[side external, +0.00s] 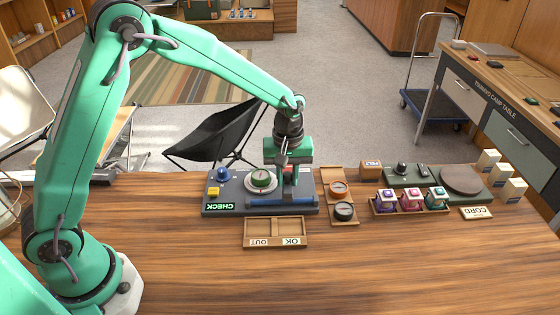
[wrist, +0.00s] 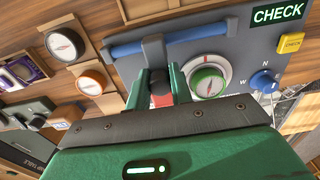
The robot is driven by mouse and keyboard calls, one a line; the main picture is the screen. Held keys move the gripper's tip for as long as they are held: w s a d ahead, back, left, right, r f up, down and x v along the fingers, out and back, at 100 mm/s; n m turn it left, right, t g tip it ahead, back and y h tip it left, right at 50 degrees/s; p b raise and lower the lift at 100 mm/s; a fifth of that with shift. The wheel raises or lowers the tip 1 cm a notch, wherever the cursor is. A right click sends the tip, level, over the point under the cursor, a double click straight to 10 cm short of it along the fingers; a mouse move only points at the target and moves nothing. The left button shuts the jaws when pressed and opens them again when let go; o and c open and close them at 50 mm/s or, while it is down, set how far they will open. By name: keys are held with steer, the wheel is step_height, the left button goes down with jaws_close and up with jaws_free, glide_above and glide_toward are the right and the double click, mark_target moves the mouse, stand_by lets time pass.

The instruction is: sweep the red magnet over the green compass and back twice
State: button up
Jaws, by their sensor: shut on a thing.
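The green compass (side external: 261,179) sits on a white round dish on the grey CHECK board (side external: 231,198); in the wrist view the compass (wrist: 207,82) shows its white face and needle. My gripper (side external: 287,187) is over the board, just right of the compass in the side view. In the wrist view my gripper (wrist: 160,90) is shut on the red magnet (wrist: 161,99), which has a dark end. The magnet is beside the compass there, not over it. The side view mostly hides the magnet behind my fingers; its height above the board is unclear.
The board carries a blue bar (side external: 283,202), a blue knob (side external: 222,175) and a yellow button (side external: 213,191). An OUT/OK tray (side external: 275,222) lies in front. Right are an orange compass (side external: 338,187), a black compass (side external: 344,210) and several small lanterns. The front tabletop is clear.

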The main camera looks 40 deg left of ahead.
mark_target(301, 196)
steer(key=shift+w+d+r, duration=0.1)
steer(key=shift+w+d, duration=1.2)
steer(key=shift+w, duration=0.2)
steer(key=o, duration=0.8)
steer(key=shift+s, duration=0.1)
steer(key=shift+o, duration=0.2)
steer(key=shift+r, duration=0.15)
step_height(301, 196, up, 6)
steer(key=shift+r, duration=0.25)
steer(key=shift+s, duration=0.1)
